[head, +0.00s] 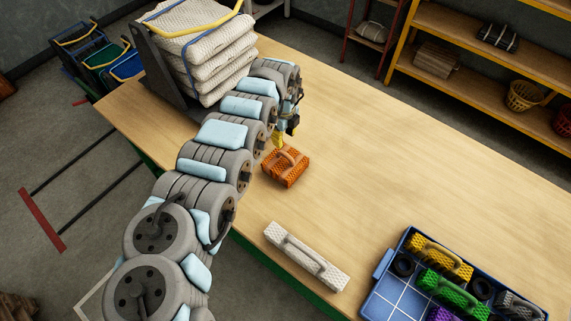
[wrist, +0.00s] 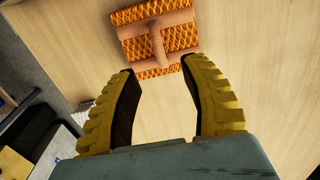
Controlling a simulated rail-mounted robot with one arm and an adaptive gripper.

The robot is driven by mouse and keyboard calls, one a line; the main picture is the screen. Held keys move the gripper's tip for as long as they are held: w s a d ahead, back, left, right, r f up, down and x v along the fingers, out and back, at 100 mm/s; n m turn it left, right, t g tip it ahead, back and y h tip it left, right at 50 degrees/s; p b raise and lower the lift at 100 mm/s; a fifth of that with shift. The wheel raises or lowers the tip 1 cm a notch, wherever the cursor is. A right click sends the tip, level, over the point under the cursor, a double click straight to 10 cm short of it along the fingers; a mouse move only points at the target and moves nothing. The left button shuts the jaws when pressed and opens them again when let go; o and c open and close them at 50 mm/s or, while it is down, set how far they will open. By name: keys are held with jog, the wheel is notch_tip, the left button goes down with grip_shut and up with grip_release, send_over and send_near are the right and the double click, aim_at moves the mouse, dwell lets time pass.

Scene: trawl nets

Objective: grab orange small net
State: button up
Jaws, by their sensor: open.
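The small orange net (head: 285,167) is a short block with a handle on top, lying on the wooden table in the head view, right beside the end of my arm. In the wrist view the orange net (wrist: 181,35) lies ahead of the fingertips, its handle running roughly along the line between them. My gripper (head: 279,142) is above and just behind the net in the head view. In the wrist view my gripper (wrist: 157,68) has two yellow ribbed fingers spread apart with nothing between them but table. The fingertips look close to the net's lower edge; the height gap cannot be told.
A white net block (head: 306,256) with a handle lies near the table's front edge. A blue tray (head: 377,302) at the lower right holds yellow, green and other blocks. Stacked pale nets (head: 198,45) stand at the left end. The table's right middle is clear.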

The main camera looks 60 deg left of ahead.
aim_at(285, 154)
jog(key=shift+f, duration=2.35)
jog(key=f, duration=0.1)
jog(key=f+b, duration=0.1)
jog(key=f, duration=0.1)
jog(key=shift+w+d+f, duration=0.1)
jog(key=shift+d+f, duration=0.15)
jog(key=shift+d, duration=0.15)
jog(key=shift+f+b, duration=0.35)
jog(key=shift+f, duration=0.45)
grip_shut()
